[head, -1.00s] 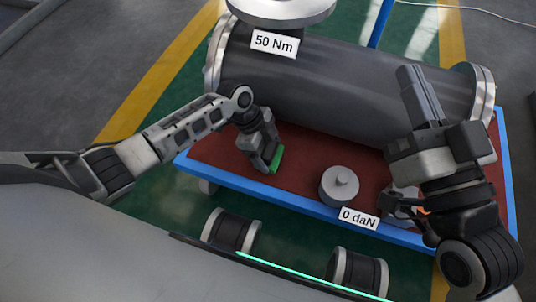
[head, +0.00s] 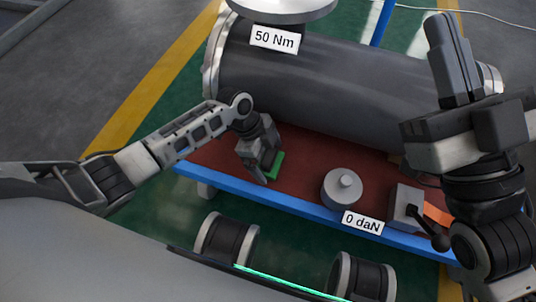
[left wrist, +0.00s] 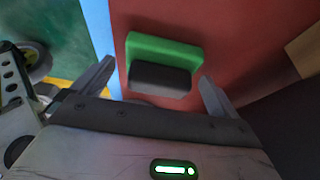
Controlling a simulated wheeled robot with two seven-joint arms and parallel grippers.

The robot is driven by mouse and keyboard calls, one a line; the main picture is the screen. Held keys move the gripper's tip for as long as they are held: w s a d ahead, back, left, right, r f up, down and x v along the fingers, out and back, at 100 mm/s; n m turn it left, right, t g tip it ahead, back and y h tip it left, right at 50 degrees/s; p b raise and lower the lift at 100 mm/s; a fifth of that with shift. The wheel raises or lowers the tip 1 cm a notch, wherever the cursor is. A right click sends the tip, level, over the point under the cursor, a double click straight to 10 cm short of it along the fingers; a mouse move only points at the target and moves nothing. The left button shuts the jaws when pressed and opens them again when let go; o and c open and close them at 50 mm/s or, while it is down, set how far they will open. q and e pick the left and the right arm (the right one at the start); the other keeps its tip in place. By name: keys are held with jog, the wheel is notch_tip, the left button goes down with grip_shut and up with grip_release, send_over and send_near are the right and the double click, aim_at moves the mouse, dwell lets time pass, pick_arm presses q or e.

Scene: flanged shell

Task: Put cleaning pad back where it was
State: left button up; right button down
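The cleaning pad (head: 275,165) is a green block that lies on the red table top near its left front edge. In the left wrist view its green part (left wrist: 165,48) and dark grip (left wrist: 160,80) show, in front of and between the fingers. My left gripper (head: 265,172) is over the pad, partly hiding it. In the left wrist view its fingers (left wrist: 155,85) are spread wide, with gaps on both sides of the dark grip. My right gripper (head: 451,60) is raised at the right, empty; its finger gap is not clear.
A big grey flanged shell (head: 330,85) with a "50 Nm" sign (head: 275,39) lies along the table's back. In front stand a grey knobbed cylinder (head: 341,188), a "0 daN" sign (head: 362,223) and a grey box with a black lever (head: 405,207). The blue rim (head: 280,197) bounds the table.

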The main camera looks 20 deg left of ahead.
aim_at(268, 155)
pick_arm(q)
jog(key=shift+r, duration=0.1)
jog(key=shift+r, duration=0.3)
jog(key=p+v, duration=0.3)
jog(key=v, duration=0.2)
jog(key=p+v, duration=0.3)
jog(key=v, duration=0.3)
jog(key=shift+a+r, duration=0.2)
jog(key=shift+r, duration=0.1)
pick_arm(e)
notch_tip(268, 155, down, 10)
jog(key=s+m+g+h, duration=0.1)
jog(key=m+g+h, duration=0.4)
jog(key=m, duration=0.3)
jog(key=shift+s+a+m+h, duration=0.2)
jog(key=shift+a+m+h, duration=0.2)
jog(key=shift+r, duration=0.1)
